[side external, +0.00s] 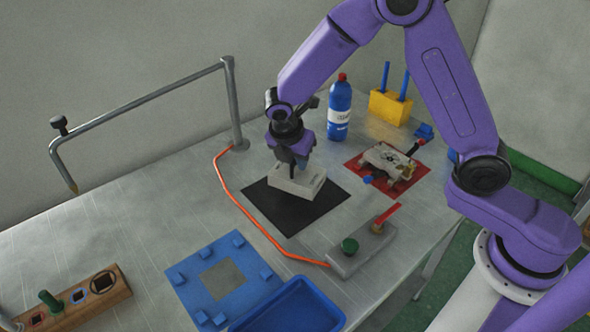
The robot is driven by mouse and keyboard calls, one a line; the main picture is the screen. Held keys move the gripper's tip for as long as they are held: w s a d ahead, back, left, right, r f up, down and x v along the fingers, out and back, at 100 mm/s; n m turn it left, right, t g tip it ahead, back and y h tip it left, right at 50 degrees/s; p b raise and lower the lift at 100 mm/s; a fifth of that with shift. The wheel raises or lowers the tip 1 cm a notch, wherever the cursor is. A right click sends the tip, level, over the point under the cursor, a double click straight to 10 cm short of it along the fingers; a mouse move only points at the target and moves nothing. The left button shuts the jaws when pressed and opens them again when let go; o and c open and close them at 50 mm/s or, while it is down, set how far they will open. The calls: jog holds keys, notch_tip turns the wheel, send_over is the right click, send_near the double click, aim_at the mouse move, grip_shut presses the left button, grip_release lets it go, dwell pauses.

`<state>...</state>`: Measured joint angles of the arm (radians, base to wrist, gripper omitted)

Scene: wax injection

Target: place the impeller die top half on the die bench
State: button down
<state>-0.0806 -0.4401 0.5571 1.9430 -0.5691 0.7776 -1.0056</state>
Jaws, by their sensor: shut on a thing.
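A pale grey block, seemingly the impeller die top half (309,181), is at the black mat (296,213), over its back part. My gripper (294,165) points down and is shut on the block from above. I cannot tell whether the block rests on the mat or hangs just over it. A similar pale die part (388,158) with a dark-handled clamp sits on a red mat (362,166) to the right. No label shows which surface is the die bench.
A blue bottle (339,112) and a yellow block with blue pins (391,107) stand behind. An orange hose (245,212) runs left of the black mat to a grey valve block (350,258). A blue fixture (205,255), blue tray (262,322) and wooden rack (112,294) are in front.

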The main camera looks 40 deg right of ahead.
jog(key=shift+w+f, duration=0.35)
jog(key=shift+f, duration=1.55)
jog(key=shift+f, duration=0.1)
jog(key=c, duration=1.1)
grip_release()
jog(key=v, duration=1.2)
jog(key=s+d+r+m+y, duration=0.1)
jog(key=s+d+m, duration=0.2)
jog(key=s, duration=0.7)
jog(key=s+d+r+m+g+y, duration=0.1)
jog(key=s+d+m+y, duration=0.1)
jog(key=s, duration=0.8)
jog(key=s+d+r+m+y, duration=0.1)
jog(key=s+d+m, duration=0.4)
jog(key=s, duration=0.5)
jog(key=shift+d+g, duration=0.3)
jog(key=shift+d, duration=0.1)
